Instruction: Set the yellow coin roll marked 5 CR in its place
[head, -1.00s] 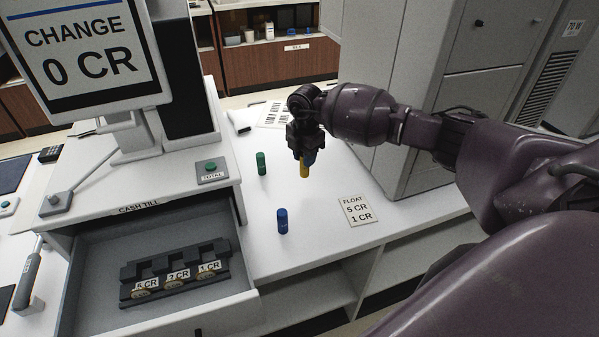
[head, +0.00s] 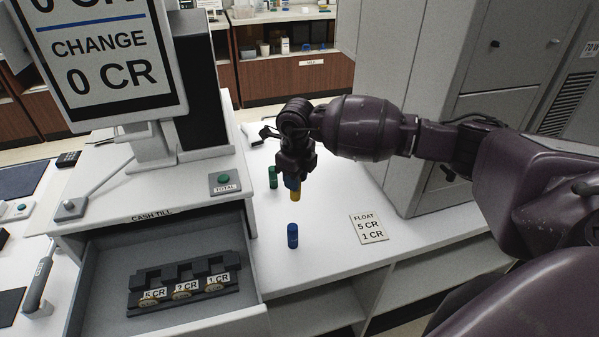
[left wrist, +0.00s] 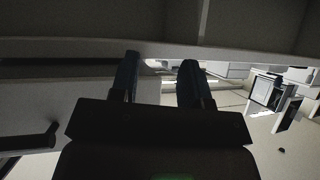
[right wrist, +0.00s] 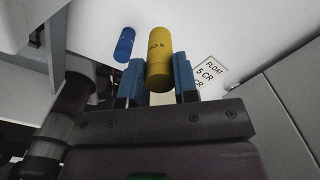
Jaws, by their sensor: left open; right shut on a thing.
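The yellow coin roll (right wrist: 159,58) is held upright between the fingers of my right gripper (right wrist: 158,85), which is shut on it. In the head view the roll (head: 296,195) shows below my right gripper (head: 293,181), over the white counter. The black coin rack (head: 232,291) lies in the open till drawer, with slots labelled 5 CR (head: 153,294), 2 CR (head: 185,288) and 1 CR (head: 217,279). Coins show at the front of the slots. My left gripper (left wrist: 160,80) is open and empty in the left wrist view; it is out of the head view.
A blue roll (head: 292,236) stands on the counter in front of the right gripper, a green roll (head: 273,177) behind it. A FLOAT card (head: 368,228) reads 5 CR, 1 CR. The drawer's raised walls (head: 250,262) and the till's screen (head: 115,65) stand at left.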

